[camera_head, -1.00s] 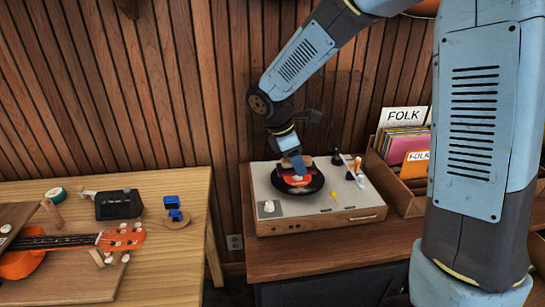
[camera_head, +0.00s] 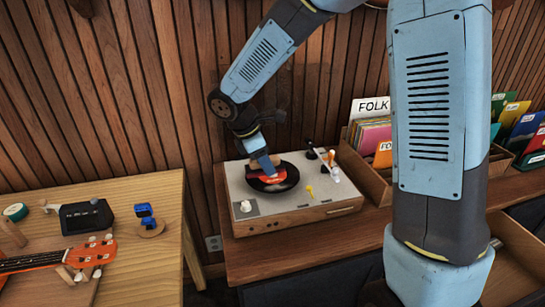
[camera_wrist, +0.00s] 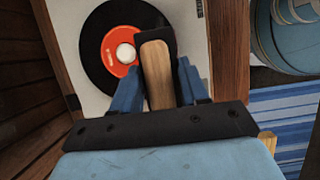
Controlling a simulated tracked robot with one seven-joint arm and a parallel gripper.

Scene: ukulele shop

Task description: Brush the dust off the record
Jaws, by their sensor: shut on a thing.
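The black record (camera_head: 288,183) with a red-orange label lies on the turntable (camera_head: 240,186). In the wrist view the record (camera_wrist: 92,45) shows at upper left, with a pale round centre on its label. My gripper (camera_head: 267,168) points down over the record. In the wrist view my gripper's (camera_wrist: 158,72) blue fingers are shut on the wooden handle of a brush (camera_wrist: 157,78). The brush's dark head overlaps the record's right side in that view. I cannot tell whether it touches the surface. No dust can be made out.
The tonearm (camera_head: 325,163) and a yellow piece (camera_head: 310,193) are right of the record. A wooden bin of sleeves (camera_head: 362,160) stands right of the turntable. A workbench (camera_head: 150,260) with an orange ukulele (camera_head: 92,254) is at left, across a gap.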

